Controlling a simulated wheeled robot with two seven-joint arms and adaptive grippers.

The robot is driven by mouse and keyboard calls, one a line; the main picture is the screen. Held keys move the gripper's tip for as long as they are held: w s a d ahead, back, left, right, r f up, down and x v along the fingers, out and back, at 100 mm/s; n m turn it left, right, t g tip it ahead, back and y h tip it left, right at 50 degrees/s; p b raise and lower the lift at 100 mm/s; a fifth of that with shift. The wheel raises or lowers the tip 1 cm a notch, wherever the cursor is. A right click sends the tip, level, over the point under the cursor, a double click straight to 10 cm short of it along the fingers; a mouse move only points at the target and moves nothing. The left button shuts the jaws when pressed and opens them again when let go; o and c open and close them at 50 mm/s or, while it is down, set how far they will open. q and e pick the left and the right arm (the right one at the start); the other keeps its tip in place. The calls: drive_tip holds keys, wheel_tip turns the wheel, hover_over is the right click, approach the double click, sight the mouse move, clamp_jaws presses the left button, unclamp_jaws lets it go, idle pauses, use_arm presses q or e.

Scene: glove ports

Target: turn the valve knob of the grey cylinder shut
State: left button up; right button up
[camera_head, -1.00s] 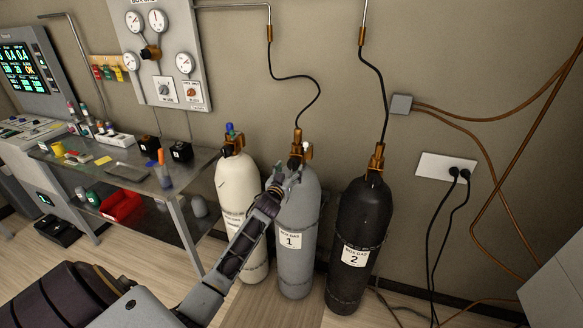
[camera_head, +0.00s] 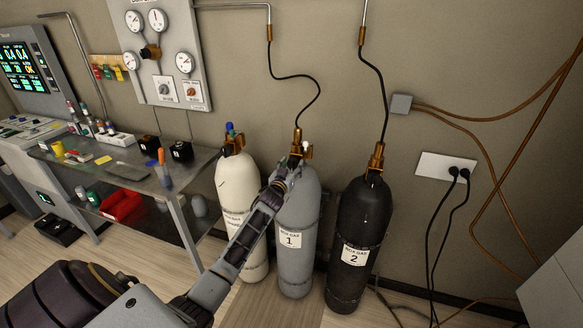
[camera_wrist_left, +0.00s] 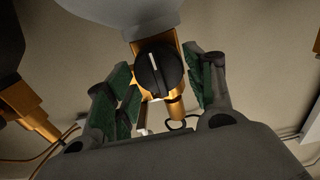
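The grey cylinder (camera_head: 297,225) stands upright between a white and a black one, labelled 1, with a brass valve (camera_head: 298,138) on top. In the left wrist view, the valve's round black knob (camera_wrist_left: 160,74) shows face on, with a white line pointing nearly straight up. My left gripper (camera_head: 290,170) reaches the cylinder's top and hides part of it in the head view. In the left wrist view, its green-padded fingers (camera_wrist_left: 160,74) stand apart on either side of the knob, with narrow gaps; contact is not clear. My right gripper is not in view.
The white cylinder (camera_head: 236,185) is close on the left, and the black cylinder (camera_head: 358,235) close on the right. A dark hose (camera_head: 316,92) runs up from the valve. A steel bench (camera_head: 190,172) stands at the left. Some wooden floor is clear in front.

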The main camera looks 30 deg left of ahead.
use_arm(q)
drive_tip(key=c, duration=0.5)
